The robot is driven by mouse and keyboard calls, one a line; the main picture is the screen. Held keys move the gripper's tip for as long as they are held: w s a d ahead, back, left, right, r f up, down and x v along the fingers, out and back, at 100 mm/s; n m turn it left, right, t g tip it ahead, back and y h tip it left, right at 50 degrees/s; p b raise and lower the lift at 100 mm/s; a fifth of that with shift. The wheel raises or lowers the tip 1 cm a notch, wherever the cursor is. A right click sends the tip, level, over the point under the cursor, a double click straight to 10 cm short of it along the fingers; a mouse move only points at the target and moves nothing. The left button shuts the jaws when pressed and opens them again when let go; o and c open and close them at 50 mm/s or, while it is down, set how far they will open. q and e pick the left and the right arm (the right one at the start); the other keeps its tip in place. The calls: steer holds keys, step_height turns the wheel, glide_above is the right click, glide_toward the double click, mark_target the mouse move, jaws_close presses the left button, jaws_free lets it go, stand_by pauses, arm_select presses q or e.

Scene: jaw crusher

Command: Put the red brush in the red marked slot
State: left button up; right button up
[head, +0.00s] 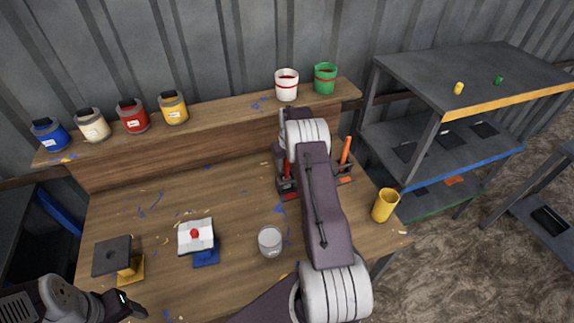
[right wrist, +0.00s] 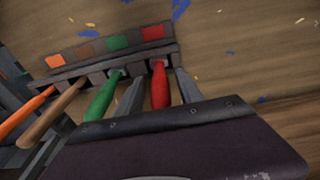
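The red brush (right wrist: 159,88) stands with its lower end at the red-marked slot (right wrist: 153,32) of the dark brush rack (right wrist: 85,74). My right gripper (right wrist: 159,77) is open, with one finger on each side of the red handle and a gap on both sides. In the head view my right arm covers the middle of the rack (head: 285,184); the red brush (head: 287,167) shows left of the arm. My left gripper (head: 130,305) is at the lower left, away from the rack; its finger opening is unclear.
Green (right wrist: 104,97), brown (right wrist: 55,112) and orange (right wrist: 26,114) brushes stand beside the red one. Paint pots line the back shelf (head: 225,113).

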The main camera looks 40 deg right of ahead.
steer(key=shift+r, duration=0.35)
step_height(320, 180, up, 12)
steer(key=s+f+b, duration=0.1)
steer(key=s+a+n, duration=0.1)
steer(key=s+a, duration=0.3)
steer(key=a, duration=0.5)
steer(key=s+a+n, duration=0.1)
steer(key=s+a, duration=0.3)
steer(key=a, duration=0.5)
steer(key=s+a, duration=0.4)
steer(key=s, duration=0.3)
steer(key=s+a+f+n, duration=0.1)
steer(key=s+a, duration=0.3)
steer(key=s, duration=0.4)
steer(key=shift+a+f+y, duration=0.25)
steer(key=shift+f+y, duration=0.05)
